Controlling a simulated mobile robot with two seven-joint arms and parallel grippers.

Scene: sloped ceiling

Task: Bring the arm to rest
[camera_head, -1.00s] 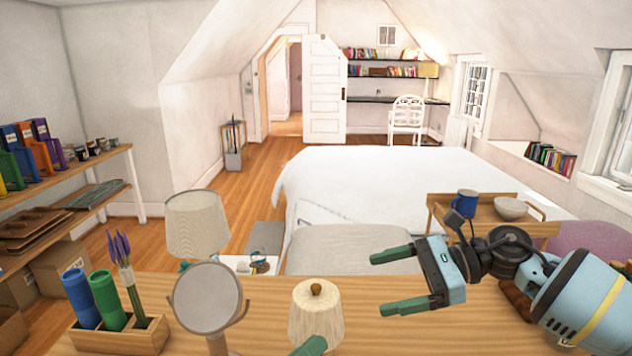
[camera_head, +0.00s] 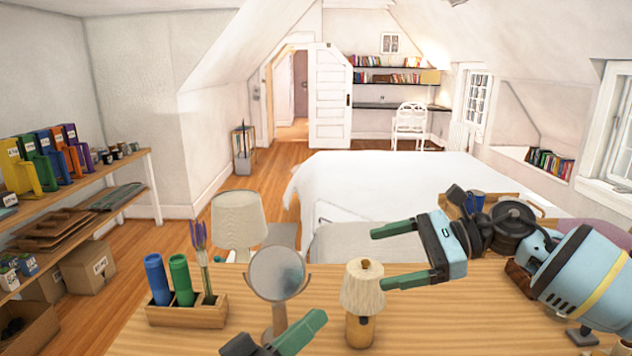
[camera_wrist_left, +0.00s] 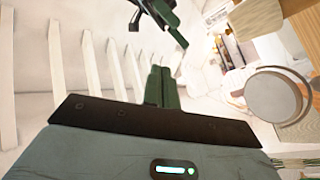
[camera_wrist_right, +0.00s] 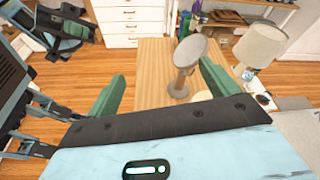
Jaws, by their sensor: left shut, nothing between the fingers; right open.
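My left gripper (camera_head: 310,325) shows at the bottom middle of the head view, with its green fingers in front of the desk lamp and mirror area. In the left wrist view its fingers (camera_wrist_left: 162,85) are together with nothing between them. My right gripper (camera_head: 381,258) is held in the air at the right of the head view, pointing left above the table's far edge. Its two green fingers are wide apart and empty, as the right wrist view (camera_wrist_right: 160,90) also shows.
On the wooden table (camera_head: 240,335) stand a wooden holder (camera_head: 190,316) with blue and green cylinders, a round mirror (camera_head: 277,272) and a small lamp (camera_head: 362,290). A larger lamp (camera_head: 238,220) stands beyond. Shelves (camera_head: 130,165) are at left, a bed (camera_head: 390,180) behind.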

